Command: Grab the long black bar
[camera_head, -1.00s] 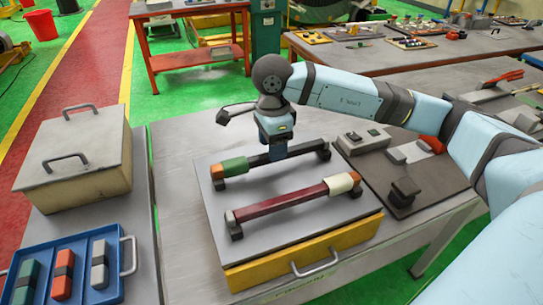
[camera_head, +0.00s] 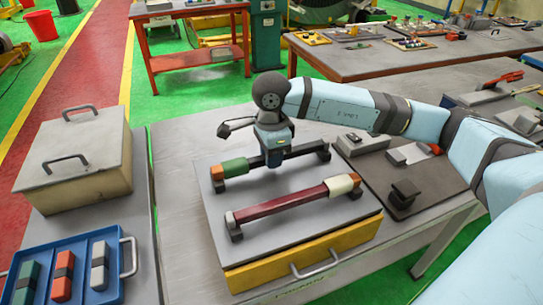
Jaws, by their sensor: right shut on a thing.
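The long black bar (camera_head: 301,152) lies across two black supports at the back of a grey plate (camera_head: 305,247). Its left end has a green block (camera_head: 236,167) and an orange block (camera_head: 216,173). My right gripper (camera_head: 274,160) comes down from above onto the bar's middle and is shut on it. The gripper's body hides part of the bar there. The bar still sits at the height of its supports. My left gripper is not in view.
A dark red bar (camera_head: 285,205) with a cream end block (camera_head: 340,183) lies in front on the same plate. A yellow drawer (camera_head: 270,272) is below. A beige box (camera_head: 75,160) and blue tray (camera_head: 122,285) stand left. A dark board (camera_head: 435,180) lies right.

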